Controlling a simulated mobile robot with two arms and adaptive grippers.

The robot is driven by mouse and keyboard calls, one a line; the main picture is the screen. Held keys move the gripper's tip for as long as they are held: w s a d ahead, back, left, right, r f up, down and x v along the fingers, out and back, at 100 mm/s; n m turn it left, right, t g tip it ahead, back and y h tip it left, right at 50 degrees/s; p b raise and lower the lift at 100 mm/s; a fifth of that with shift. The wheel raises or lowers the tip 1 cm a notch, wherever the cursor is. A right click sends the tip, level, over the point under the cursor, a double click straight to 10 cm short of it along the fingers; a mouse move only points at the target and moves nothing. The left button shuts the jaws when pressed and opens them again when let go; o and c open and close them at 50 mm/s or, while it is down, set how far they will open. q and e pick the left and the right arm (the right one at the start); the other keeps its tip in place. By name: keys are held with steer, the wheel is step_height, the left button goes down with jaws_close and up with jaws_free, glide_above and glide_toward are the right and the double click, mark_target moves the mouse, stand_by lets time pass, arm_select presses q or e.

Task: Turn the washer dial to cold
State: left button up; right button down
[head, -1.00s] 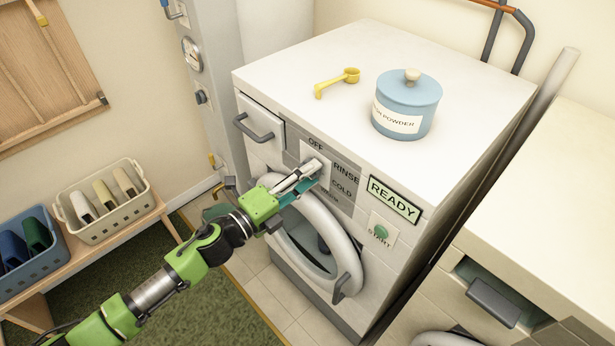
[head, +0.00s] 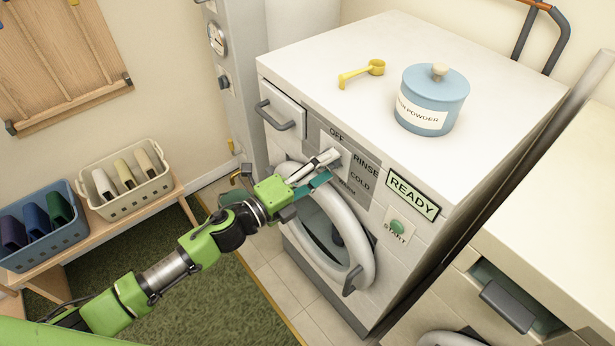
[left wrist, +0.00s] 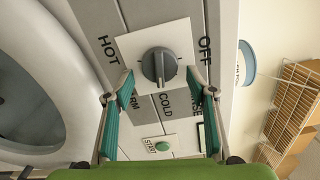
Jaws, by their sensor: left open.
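The washer (head: 400,55) has a control panel with OFF, RINSE and COLD labels in the head view. The grey dial (left wrist: 158,66) sits on a white plate (left wrist: 128,48) in the left wrist view. Its raised ridge runs roughly up-down in that picture, with COLD below; I cannot tell which end is the pointer. HOT is to the left and OFF to the right. My left gripper (head: 328,166) is open at the panel. In the left wrist view its fingers (left wrist: 161,84) are on either side of the dial, with no clear contact. In the head view the gripper hides most of the dial.
The round door (head: 362,240) is below my gripper, and the green START button (head: 397,227) and READY display (head: 412,198) are to the right. A blue powder jar (head: 432,95) and yellow scoop (head: 362,73) stand on top. Baskets (head: 127,200) are on a bench at left.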

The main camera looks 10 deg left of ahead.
arm_select(q)
steer(key=v, duration=1.1)
steer(key=shift+s, duration=0.15)
steer(key=shift+a, duration=0.1)
